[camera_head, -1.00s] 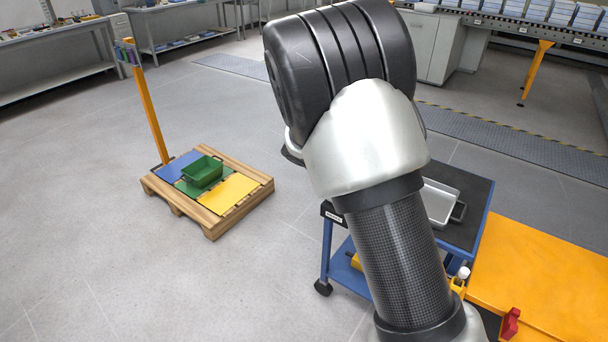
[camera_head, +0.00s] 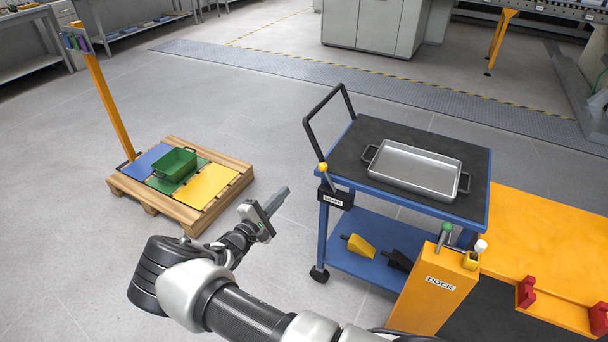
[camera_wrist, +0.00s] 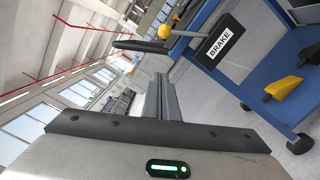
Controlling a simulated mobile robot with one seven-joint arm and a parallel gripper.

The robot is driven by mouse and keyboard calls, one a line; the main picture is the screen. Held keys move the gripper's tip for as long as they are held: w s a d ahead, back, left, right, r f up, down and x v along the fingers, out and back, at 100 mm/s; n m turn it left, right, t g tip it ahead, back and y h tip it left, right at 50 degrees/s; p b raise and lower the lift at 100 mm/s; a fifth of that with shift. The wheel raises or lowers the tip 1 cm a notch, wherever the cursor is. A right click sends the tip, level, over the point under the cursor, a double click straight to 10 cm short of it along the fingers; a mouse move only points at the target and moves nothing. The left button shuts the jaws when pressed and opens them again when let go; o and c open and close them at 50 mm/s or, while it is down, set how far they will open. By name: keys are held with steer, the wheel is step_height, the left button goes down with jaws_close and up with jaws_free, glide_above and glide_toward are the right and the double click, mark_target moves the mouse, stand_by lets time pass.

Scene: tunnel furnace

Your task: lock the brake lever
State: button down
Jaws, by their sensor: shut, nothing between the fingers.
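The brake lever (camera_head: 323,177) has a yellow ball knob and sits on the near left corner of the blue cart, above a black plate (camera_head: 335,198). In the wrist view the yellow knob (camera_wrist: 165,32) is at the upper middle, and the plate reading BRAKE (camera_wrist: 219,43) is right of it. My gripper (camera_head: 282,194) is shut and empty, left of the lever with a gap between them. Its fingers (camera_wrist: 162,90) point up toward the knob in the wrist view.
The blue cart (camera_head: 362,235) carries a metal tray (camera_head: 414,168) on top and a yellow and a black wedge on its lower shelf. A yellow DOCK post (camera_head: 436,290) stands at its front right. A pallet (camera_head: 243,182) with a green bin (camera_head: 174,163) is at the left.

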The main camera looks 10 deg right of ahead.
mark_target(329, 178)
steer(key=shift+d, duration=0.1)
steer(key=w+d+r, duration=0.2)
steer(key=w+d, duration=0.4)
steer(key=d, duration=0.3)
steer(key=shift+d, duration=0.3)
steer(key=shift+r, duration=0.15)
stand_by(0.5)
